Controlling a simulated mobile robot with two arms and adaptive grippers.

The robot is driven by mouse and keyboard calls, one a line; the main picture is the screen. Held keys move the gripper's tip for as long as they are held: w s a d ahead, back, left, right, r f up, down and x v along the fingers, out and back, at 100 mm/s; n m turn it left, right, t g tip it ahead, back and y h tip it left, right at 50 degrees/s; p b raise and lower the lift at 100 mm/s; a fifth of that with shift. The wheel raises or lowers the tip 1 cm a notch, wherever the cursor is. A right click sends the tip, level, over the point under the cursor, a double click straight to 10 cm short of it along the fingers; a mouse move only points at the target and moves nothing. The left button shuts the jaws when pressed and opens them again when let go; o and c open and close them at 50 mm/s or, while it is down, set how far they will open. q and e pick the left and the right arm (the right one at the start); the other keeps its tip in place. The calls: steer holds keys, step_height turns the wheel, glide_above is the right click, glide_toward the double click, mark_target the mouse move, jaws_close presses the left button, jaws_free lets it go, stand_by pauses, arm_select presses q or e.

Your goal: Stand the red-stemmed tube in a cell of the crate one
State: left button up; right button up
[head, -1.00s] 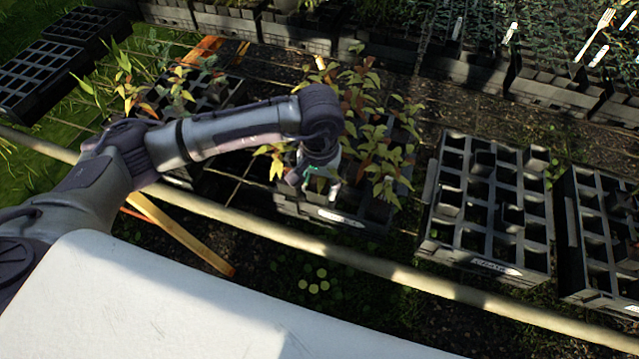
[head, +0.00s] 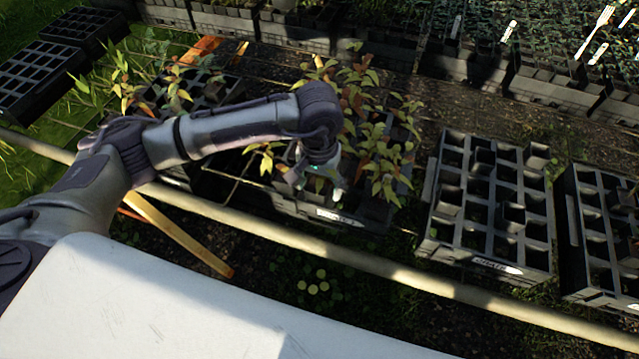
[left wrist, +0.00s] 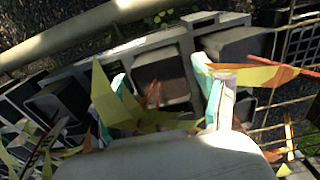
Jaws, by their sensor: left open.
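My left gripper (head: 318,182) is over the planted crate (head: 318,211) in the middle of the head view, its fingers low among the foliage. In the left wrist view the gripper (left wrist: 168,88) is open, its two pale fingers apart. A square, brown-topped tube (left wrist: 160,80) shows between and beyond the fingers, with thin red stems (left wrist: 154,96) and yellow-green leaves in front of it. Another red stem (left wrist: 285,70) crosses at the right of that view. Leaves and the wrist hide the lower tubes, and I cannot tell which tube is the red-stemmed one. My right gripper is not in view.
A crate (head: 426,242) with several tubes and empty cells stands to the right. Another crate (head: 600,300) is at the right edge. A pale rail (head: 400,275) runs in front of the crates. Planted crates line the back; empty trays (head: 10,112) are at far left.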

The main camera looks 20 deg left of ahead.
arm_select(q)
step_height(320, 180, up, 12)
stand_by(0.4)
steer(key=shift+s+f, duration=0.1)
steer(key=shift+f, duration=0.15)
stand_by(0.3)
